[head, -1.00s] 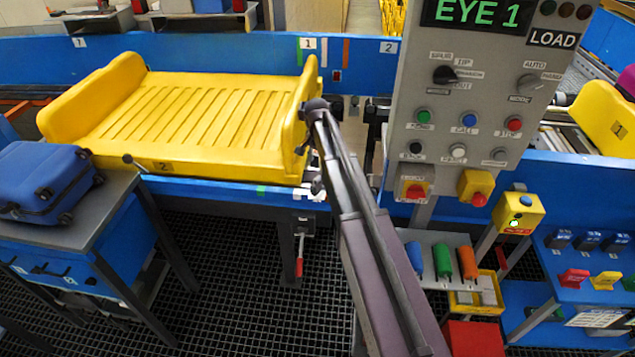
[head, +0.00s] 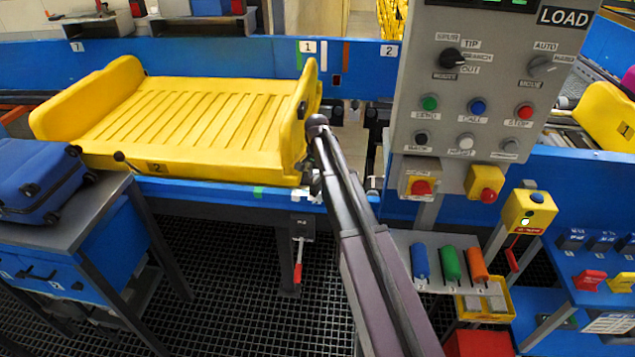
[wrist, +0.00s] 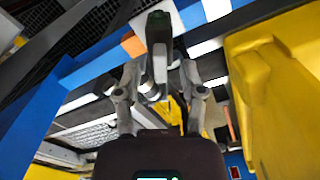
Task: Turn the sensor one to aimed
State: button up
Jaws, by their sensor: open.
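In the wrist view my gripper (wrist: 160,92) is open. Its two fingers stand on either side of a dark-topped grey upright piece (wrist: 158,30), which may be sensor one; I cannot tell whether they touch it, or which way it is aimed. In the head view the end of my arm (head: 318,125) is at the right end of the yellow tray (head: 190,125), below the white label 1 (head: 308,47). My arm hides most of what is there, and the sensor is not clear in that view.
The yellow tray wall (wrist: 270,90) is close on the right of my gripper in the wrist view. A grey control panel (head: 480,100) with a knob and buttons stands to the right. A blue suitcase (head: 38,185) lies on a stand at left.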

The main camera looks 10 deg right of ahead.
jog(key=shift+f+b, duration=0.35)
jog(key=shift+f, duration=0.2)
grip_shut()
